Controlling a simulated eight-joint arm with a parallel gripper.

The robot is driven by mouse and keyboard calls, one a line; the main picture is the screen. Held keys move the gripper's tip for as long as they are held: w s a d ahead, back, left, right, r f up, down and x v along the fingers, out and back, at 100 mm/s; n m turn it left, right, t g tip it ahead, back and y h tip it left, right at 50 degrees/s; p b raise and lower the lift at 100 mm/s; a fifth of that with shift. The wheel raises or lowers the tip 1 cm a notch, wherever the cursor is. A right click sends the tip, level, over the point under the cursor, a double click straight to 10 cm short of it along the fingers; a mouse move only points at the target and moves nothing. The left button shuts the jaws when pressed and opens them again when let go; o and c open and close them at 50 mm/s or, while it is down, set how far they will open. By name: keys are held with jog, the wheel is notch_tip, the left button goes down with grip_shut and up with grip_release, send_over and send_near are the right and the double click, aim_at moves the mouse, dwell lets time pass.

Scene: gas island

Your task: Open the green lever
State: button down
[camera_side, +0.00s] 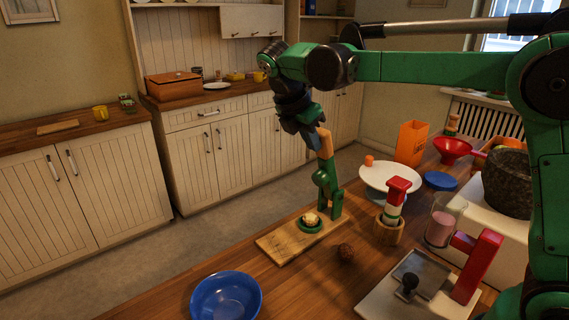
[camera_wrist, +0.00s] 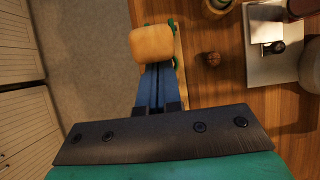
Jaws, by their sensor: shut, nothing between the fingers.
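The green lever (camera_side: 328,177) stands raised on a wooden board (camera_side: 280,244) at the table's left edge. Its orange-tan handle (camera_side: 325,145) points up and tilts slightly left. A green ring (camera_side: 310,224) with a pale round thing in it sits on the board beside the lever's foot. My gripper (camera_side: 315,137) is shut with its blue fingers at the handle's upper left; whether they touch it is unclear. In the wrist view, the handle (camera_wrist: 152,43) shows right past the shut blue fingertips (camera_wrist: 155,67) and hides part of the lever below.
A brown nut (camera_side: 346,252) lies right of the board, and a blue bowl (camera_side: 226,298) stands in front. A red-topped wooden cup (camera_side: 389,228), a white cake stand (camera_side: 390,180) and a grey-white machine (camera_side: 425,285) crowd the right. Open floor lies left of the table.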

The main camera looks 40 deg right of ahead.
jog(key=d+y, duration=0.1)
jog(key=d, duration=0.1)
jog(key=d+r+y, duration=0.1)
jog(key=shift+d+r+y, duration=0.15)
jog(key=shift+d+y, duration=0.15)
jog(key=shift+d, duration=0.05)
jog(key=shift+d+r, duration=0.15)
jog(key=shift+d, duration=0.9)
jog(key=shift+r, duration=0.1)
